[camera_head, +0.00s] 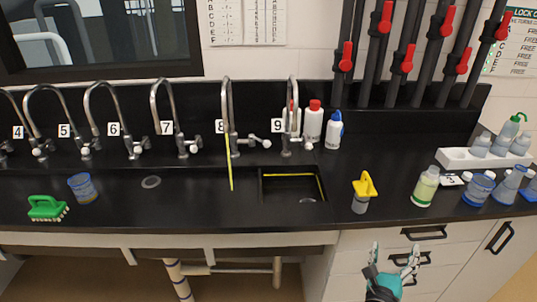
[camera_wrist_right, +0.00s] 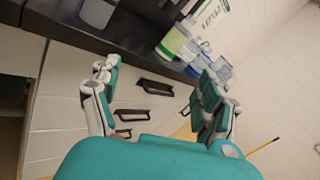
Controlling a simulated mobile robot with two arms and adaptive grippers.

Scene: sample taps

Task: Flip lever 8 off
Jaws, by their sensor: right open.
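Tap 8 (camera_head: 225,105) stands on the black counter behind the label "8" (camera_head: 219,127), left of the sink opening. Its silver lever (camera_head: 252,140) sticks out to the right from the tap's base. A thin yellow line (camera_head: 230,165) runs down from beside the tap to the counter; I cannot tell whether it is a stream or a tube. My right gripper (camera_head: 394,252) is open and empty in front of the drawers, below the counter edge, well right of tap 8. Its spread fingers also show in the right wrist view (camera_wrist_right: 160,78). My left gripper is out of view.
Tap 7 (camera_head: 155,105) and tap 9 (camera_head: 292,95) flank tap 8. A yellow-topped container (camera_head: 363,190) and a pale green bottle (camera_head: 425,187) stand near the front edge.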

